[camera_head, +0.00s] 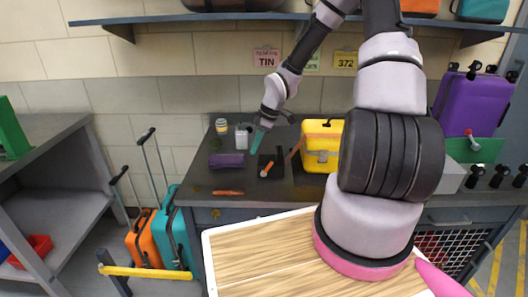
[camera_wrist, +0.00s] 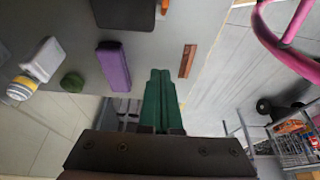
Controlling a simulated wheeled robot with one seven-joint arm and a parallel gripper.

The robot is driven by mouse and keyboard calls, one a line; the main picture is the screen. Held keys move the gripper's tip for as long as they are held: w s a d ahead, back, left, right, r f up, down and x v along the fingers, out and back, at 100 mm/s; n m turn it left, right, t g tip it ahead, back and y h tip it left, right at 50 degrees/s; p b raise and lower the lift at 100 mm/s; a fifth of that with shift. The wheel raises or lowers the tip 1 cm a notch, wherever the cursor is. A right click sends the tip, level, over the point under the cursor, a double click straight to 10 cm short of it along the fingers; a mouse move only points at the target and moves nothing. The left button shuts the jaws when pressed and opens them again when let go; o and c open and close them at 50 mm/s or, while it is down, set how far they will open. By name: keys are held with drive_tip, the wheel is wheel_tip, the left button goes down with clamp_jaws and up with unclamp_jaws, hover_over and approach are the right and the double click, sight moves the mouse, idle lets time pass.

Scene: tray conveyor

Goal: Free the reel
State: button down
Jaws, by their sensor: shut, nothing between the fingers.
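I cannot make out a reel for certain in either view. My gripper (camera_head: 257,143) has green fingers, which lie together with nothing between them in the wrist view (camera_wrist: 158,75). It is above the dark worktop (camera_head: 290,192), near a purple block (camera_head: 227,160) and a black pad (camera_head: 271,162). In the wrist view the purple block (camera_wrist: 114,66) lies left of the fingers and a brown bar (camera_wrist: 187,60) right of them, both apart from them. An orange-handled item (camera_head: 266,170) lies on the pad.
A striped jar (camera_head: 221,126), a white container (camera_head: 241,138) and a yellow toolbox (camera_head: 321,145) stand on the worktop. A small green round thing (camera_wrist: 72,82) is beside the purple block. A shelf (camera_head: 200,18) runs above. Orange and teal suitcases (camera_head: 178,228) stand at left.

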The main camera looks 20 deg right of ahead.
drive_tip(key=s+d+r, duration=0.2)
drive_tip(key=d+r, duration=0.4)
drive_tip(key=d, duration=0.1)
drive_tip(key=shift+s+d, duration=0.2)
drive_tip(key=shift+r, duration=0.15)
